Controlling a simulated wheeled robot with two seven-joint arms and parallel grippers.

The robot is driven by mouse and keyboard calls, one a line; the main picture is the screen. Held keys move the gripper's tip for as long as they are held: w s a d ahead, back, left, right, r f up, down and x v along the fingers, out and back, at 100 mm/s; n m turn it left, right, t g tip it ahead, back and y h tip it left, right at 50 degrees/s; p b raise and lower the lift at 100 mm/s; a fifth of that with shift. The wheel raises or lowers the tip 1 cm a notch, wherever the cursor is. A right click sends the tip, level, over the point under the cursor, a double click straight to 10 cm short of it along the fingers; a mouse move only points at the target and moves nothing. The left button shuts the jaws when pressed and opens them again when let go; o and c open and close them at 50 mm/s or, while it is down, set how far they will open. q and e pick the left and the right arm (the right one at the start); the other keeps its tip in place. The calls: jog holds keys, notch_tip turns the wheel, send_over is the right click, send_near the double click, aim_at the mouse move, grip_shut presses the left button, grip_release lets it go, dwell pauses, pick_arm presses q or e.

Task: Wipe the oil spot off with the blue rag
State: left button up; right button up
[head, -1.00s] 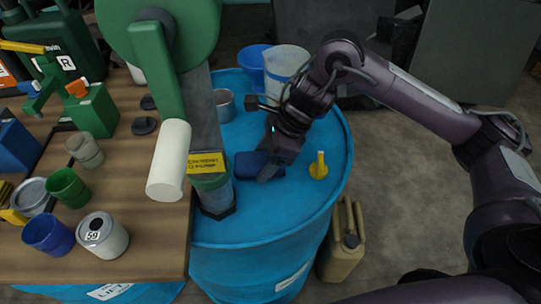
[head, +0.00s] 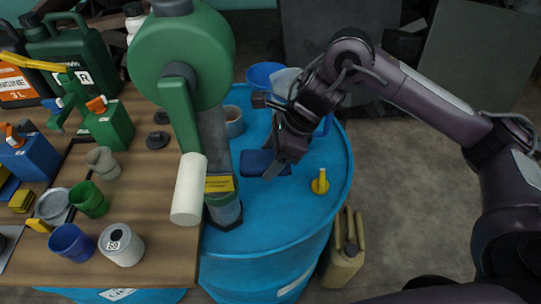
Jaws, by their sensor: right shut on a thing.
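The dark blue rag (head: 256,162) is a folded pad in my right gripper (head: 281,168), over the top of the blue drum (head: 282,222). My right gripper is shut on its right end. The rag seems to be held above the drum top, but the height of the gap is hard to judge. I cannot make out an oil spot; the arm and pump hide parts of the drum top. My left gripper is not in view.
A green hand pump (head: 183,60) stands left of the rag. A yellow nozzle (head: 320,184) stands to the right, a grey cup (head: 233,122) and blue bucket (head: 263,76) behind. A wooden bench (head: 150,190) with cups and cans fills the left.

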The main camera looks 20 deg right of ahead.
jog(key=shift+r+p, duration=1.3)
jog(key=shift+r, duration=0.25)
jog(key=shift+f, duration=0.1)
